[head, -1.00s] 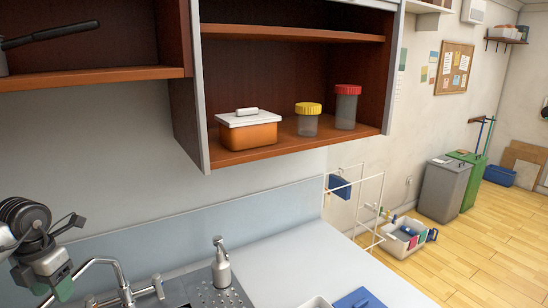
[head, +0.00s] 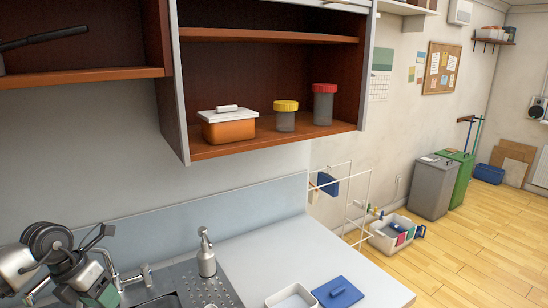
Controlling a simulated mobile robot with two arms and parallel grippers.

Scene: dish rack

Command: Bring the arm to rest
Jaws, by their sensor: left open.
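My left gripper (head: 102,262) is in the lower left of the head view, in front of the sink area. Its jaws are apart, and I see nothing held between them. The metal tap (head: 110,272) is partly hidden behind it. My right gripper is not in view.
A soap dispenser (head: 206,258) stands by the sink's perforated drainboard (head: 190,285). A white container (head: 290,300) and a blue lid (head: 338,291) lie on the counter (head: 262,252). Above, the open cabinet (head: 262,142) holds an orange box (head: 229,130), a yellow-lidded jar (head: 285,119) and a red-lidded jar (head: 323,107).

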